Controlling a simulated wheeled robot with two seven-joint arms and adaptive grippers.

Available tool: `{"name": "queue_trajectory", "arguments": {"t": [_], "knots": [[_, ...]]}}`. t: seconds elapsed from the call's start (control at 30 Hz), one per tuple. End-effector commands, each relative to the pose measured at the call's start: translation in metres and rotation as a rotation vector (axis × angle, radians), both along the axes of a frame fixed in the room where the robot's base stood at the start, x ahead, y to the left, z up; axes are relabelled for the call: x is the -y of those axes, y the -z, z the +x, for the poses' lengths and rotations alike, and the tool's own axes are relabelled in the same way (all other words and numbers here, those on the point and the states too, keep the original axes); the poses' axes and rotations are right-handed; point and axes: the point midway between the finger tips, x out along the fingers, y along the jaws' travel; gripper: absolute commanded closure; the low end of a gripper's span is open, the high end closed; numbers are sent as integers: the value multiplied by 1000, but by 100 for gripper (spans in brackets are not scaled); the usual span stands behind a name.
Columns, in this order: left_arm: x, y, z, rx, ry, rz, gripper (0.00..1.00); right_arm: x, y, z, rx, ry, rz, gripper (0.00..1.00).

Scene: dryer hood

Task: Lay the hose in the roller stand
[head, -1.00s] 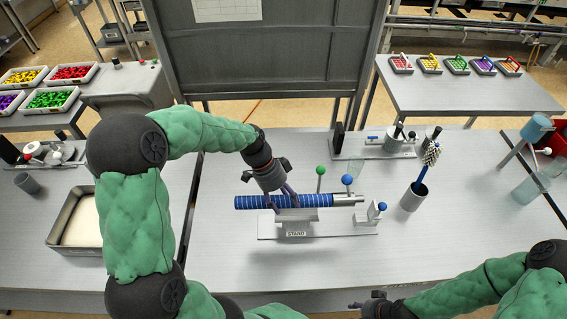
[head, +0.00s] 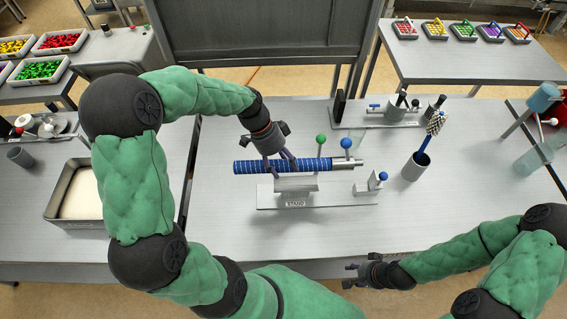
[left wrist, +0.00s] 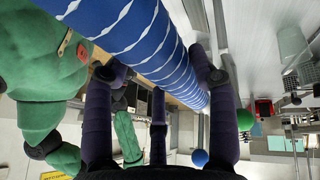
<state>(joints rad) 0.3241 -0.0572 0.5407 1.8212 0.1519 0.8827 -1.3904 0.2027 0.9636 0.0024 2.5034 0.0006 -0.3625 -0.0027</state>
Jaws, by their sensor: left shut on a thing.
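A blue ribbed hose (head: 255,167) with a silver end (head: 344,164) lies level, left to right, above the roller stand (head: 268,200), which bears the label STAND. My left gripper (head: 282,167) is shut on the hose near its middle, from above. The hose is just over the stand's raised grey block (head: 297,184); I cannot tell whether they touch. In the left wrist view the hose (left wrist: 150,40) runs diagonally between the dark fingers (left wrist: 160,80). My right gripper (head: 347,276) is open and empty in front of the table edge.
A green ball post (head: 320,139) and a blue ball (head: 346,143) rise behind the hose. A small bracket with a blue ball (head: 383,176) stands at the stand's right end. A cup with a brush (head: 414,167) is further right, a tray (head: 65,205) at the left.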

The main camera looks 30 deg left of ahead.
Motion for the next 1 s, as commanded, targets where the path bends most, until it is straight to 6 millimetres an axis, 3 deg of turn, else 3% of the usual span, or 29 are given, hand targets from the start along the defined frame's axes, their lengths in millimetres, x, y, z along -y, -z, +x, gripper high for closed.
{"name": "queue_trajectory", "arguments": {"t": [0.7, 1.0], "knots": [[0, 63, 1, 1, -2, 0, 94, 0, 55, 0, 0, 0, 0, 60], [0, 78, 1, 1, -1, 0, 94, 0, 69, 0, 0, 0, 0, 60]]}}
